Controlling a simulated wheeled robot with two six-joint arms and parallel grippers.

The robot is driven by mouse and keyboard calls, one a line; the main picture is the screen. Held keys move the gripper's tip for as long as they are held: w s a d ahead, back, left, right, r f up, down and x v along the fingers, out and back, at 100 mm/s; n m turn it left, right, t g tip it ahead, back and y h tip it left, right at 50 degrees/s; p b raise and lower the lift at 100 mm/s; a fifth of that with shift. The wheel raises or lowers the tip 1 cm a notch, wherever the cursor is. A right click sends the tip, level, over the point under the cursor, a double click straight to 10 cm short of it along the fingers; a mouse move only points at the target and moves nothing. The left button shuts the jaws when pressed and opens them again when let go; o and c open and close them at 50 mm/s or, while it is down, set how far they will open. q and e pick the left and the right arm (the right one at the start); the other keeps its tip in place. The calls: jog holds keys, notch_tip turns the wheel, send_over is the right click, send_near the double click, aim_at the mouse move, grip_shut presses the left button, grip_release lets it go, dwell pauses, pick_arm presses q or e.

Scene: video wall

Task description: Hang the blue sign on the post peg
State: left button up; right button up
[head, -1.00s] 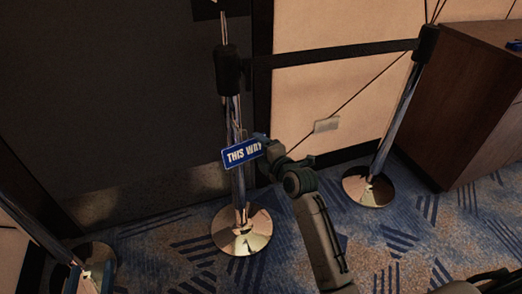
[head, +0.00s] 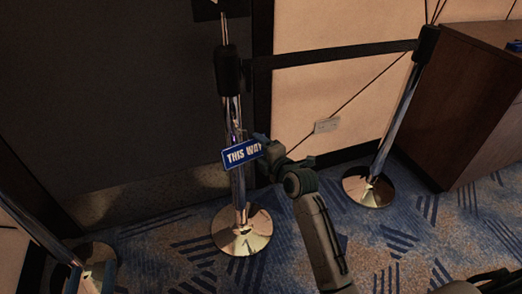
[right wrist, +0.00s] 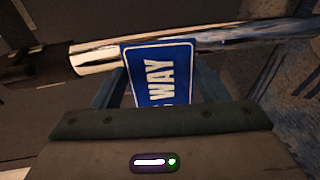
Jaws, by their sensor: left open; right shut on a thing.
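The blue sign (head: 241,154), lettered "THIS WAY" in white, is held slightly tilted in front of the middle chrome post (head: 239,193). My right gripper (head: 264,148) is shut on the sign's right end. In the right wrist view the sign (right wrist: 162,73) stands out from between the blue fingers of my gripper (right wrist: 160,98), and its far edge overlaps the post (right wrist: 220,43). I cannot tell whether sign and post touch. The peg cannot be made out.
A black belt (head: 330,53) runs from the middle post to a second post (head: 395,115) on the right. Round metal bases (head: 241,232) stand on the patterned carpet. A brown wooden cabinet (head: 468,100) stands at the right. A wall is close behind the posts.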

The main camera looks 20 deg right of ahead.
aim_at(260, 147)
jog(key=shift+w, duration=0.2)
jog(key=shift+w+b, duration=0.5)
jog(key=shift+w, duration=0.95)
jog(key=shift+f, duration=0.1)
jog(key=shift+w+f+b, duration=0.45)
jog(key=shift+b, duration=0.1)
jog(key=shift+w+f, duration=0.1)
jog(key=shift+f, duration=0.25)
dwell(0.3)
dwell(0.4)
